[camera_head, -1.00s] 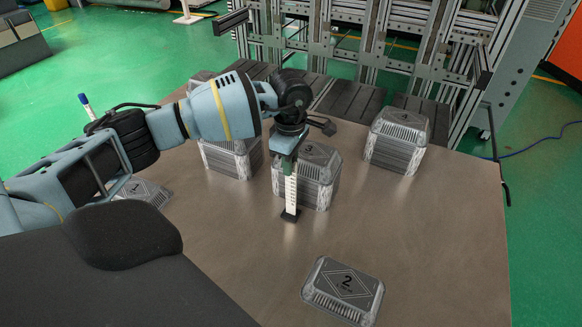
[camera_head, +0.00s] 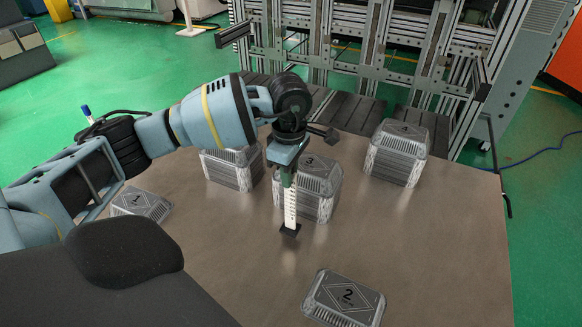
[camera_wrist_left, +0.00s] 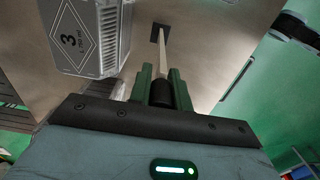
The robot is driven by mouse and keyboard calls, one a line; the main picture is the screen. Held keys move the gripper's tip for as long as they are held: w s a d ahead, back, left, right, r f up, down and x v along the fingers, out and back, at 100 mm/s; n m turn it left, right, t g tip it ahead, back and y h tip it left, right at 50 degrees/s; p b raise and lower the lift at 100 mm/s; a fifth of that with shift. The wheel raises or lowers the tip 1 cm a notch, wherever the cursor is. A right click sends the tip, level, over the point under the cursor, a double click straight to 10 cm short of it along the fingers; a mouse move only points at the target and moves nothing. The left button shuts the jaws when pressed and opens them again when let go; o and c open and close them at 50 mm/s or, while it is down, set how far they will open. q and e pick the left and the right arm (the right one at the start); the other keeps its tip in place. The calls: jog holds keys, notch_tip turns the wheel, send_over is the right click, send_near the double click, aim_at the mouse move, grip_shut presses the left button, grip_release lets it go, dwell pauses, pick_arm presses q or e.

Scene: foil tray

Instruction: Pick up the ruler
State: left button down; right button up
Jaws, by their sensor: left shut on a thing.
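The ruler (camera_head: 291,208) is a white upright strip with scale marks and a dark square foot (camera_head: 290,230) at its lower end. My left gripper (camera_head: 285,175) is shut on its upper part, pointing down. In the left wrist view the pale ruler (camera_wrist_left: 162,58) runs out from between the green fingers (camera_wrist_left: 162,88) to the dark foot. The ruler stands in front of a stack of foil trays marked 3 (camera_head: 322,180). I cannot tell whether the foot touches the table. My right gripper is not in view.
On the brown table (camera_head: 430,250), a foil tray marked 2 (camera_head: 345,299) lies in front. A tray marked 1 (camera_head: 141,205) is at the left, partly behind my arm. More tray stacks stand at back left (camera_head: 232,170) and back right (camera_head: 398,152). The table's right side is clear.

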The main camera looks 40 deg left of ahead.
pick_arm(q)
jog(key=s+d+r, duration=0.1)
jog(key=s+d, duration=0.6)
jog(key=s, duration=0.3)
jog(key=shift+s+r, duration=0.15)
jog(key=shift+s, duration=0.15)
